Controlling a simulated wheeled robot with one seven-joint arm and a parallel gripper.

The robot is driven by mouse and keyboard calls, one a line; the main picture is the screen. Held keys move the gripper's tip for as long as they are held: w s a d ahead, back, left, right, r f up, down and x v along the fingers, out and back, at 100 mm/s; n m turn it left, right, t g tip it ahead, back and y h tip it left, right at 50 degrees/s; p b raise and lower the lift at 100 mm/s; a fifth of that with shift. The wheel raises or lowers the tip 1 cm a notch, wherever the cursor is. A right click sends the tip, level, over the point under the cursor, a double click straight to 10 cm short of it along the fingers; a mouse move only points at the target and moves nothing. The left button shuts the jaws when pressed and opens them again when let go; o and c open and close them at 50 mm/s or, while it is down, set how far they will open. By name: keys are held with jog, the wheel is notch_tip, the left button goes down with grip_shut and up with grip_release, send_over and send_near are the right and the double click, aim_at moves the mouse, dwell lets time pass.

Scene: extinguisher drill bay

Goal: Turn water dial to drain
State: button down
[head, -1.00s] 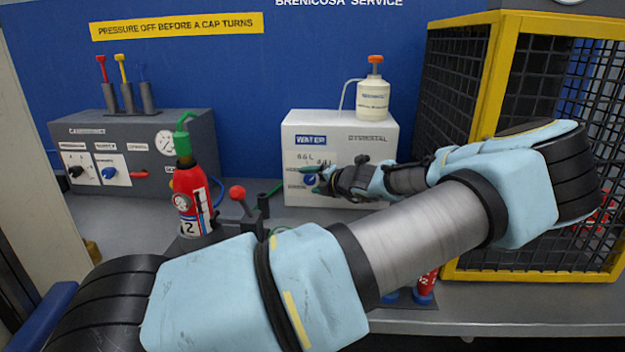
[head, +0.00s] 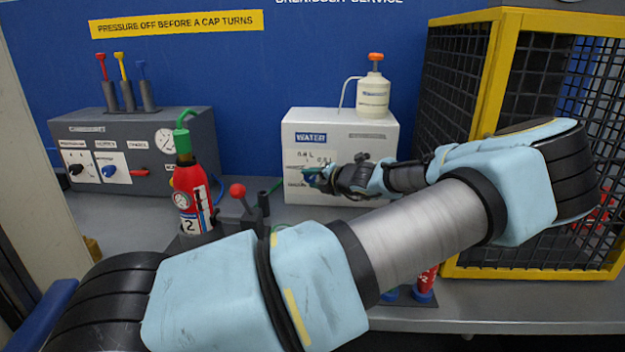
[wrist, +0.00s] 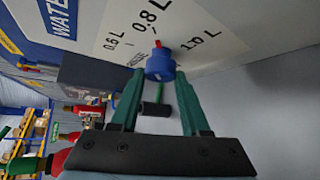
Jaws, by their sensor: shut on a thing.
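The white water station (head: 340,135) stands on the bench in the head view, with a blue WATER label on its front. Its blue dial (wrist: 160,66) shows in the wrist view between the two green fingers of my gripper (wrist: 158,76), which is shut on it. A small red mark shows at the dial's edge, on the side of the printed 0.8 L. In the head view my gripper (head: 314,174) reaches the station's front from the right and mostly hides the dial.
A red extinguisher (head: 193,195) with a green top stands left of the station, near a red-knobbed lever (head: 238,191). A grey panel box (head: 135,150) is at the back left. A yellow-framed mesh cage (head: 480,90) stands right. A white bottle (head: 373,95) sits atop the station.

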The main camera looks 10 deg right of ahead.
dwell(0.3)
jog(key=shift+r+n+g+h+p, duration=0.15)
jog(key=shift+n+g+h+p, duration=0.25)
jog(key=shift+n+h, duration=0.1)
jog(key=shift+a+n+g+h, duration=0.15)
jog(key=shift+n+g+h, duration=0.4)
jog(key=shift+h, duration=0.45)
jog(key=n+h+b, duration=0.1)
jog(key=n+g+h+b, duration=0.1)
jog(key=h, duration=0.1)
jog(key=n+h+b, duration=0.1)
jog(key=shift+w+a+g+h+b, duration=0.15)
jog(key=shift+a+g+h+b, duration=0.1)
jog(key=shift+g+h+b, duration=0.1)
jog(key=shift+a+n+h+b, duration=0.15)
jog(key=shift+n+h+b, duration=0.3)
jog(key=shift+h+b, duration=0.45)
jog(key=h+b, duration=0.1)
jog(key=n+h+b, duration=0.1)
jog(key=h+b, duration=0.1)
jog(key=shift+w+a+n+g, duration=0.1)
jog(key=shift+a+n+g, duration=0.05)
jog(key=shift+n+g, duration=0.2)
jog(key=n+h+b, duration=0.1)
jog(key=h+b, duration=0.1)
jog(key=b, duration=0.1)
jog(key=shift+a, duration=0.1)
jog(key=shift+n+h+b, duration=0.45)
jog(key=shift+h+b, duration=0.1)
jog(key=shift+b, duration=0.25)
